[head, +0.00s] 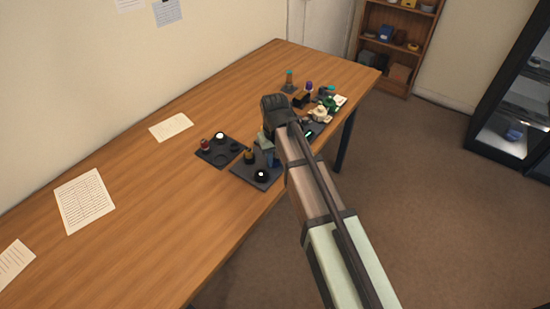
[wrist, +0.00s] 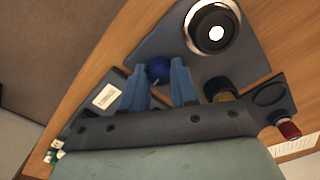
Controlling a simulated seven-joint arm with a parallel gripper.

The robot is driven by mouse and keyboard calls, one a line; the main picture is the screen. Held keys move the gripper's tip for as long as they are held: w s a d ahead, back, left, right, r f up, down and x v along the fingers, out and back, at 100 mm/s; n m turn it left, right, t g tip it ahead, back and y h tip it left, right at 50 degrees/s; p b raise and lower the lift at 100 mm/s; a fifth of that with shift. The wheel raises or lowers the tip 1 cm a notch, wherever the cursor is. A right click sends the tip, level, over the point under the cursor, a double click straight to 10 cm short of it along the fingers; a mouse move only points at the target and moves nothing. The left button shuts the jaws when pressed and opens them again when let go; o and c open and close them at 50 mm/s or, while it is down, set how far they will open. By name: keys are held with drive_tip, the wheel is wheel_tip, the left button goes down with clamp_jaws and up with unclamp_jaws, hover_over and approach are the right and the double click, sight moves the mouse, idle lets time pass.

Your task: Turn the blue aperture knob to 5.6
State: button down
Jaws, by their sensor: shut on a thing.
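The blue aperture knob (wrist: 158,69) shows in the wrist view as a round blue ball on the dark base plate (wrist: 228,70), between the tips of my gripper (wrist: 160,86). The two blue fingers stand close on either side of it, shut on it. Any scale or mark for 5.6 is too small or hidden to read. In the head view my gripper (head: 268,152) is over the plate (head: 245,172), and my arm hides part of the area. The knob cannot be made out there.
A black ring with a white centre (wrist: 215,32) and a dark and brass cylinder (wrist: 221,90) stand on the plate near my fingers. A dark tray (head: 207,155) with a red part (head: 205,145) lies to the left. Several small items crowd the table's far right end.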

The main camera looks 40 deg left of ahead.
sight(275, 160)
drive_tip(key=shift+a, duration=0.1)
drive_tip(key=c, duration=0.9)
unclamp_jaws()
drive_tip(key=shift+o, duration=0.2)
wheel_tip(275, 160, up, 14)
drive_tip(key=shift+f, duration=0.1)
idle(0.4)
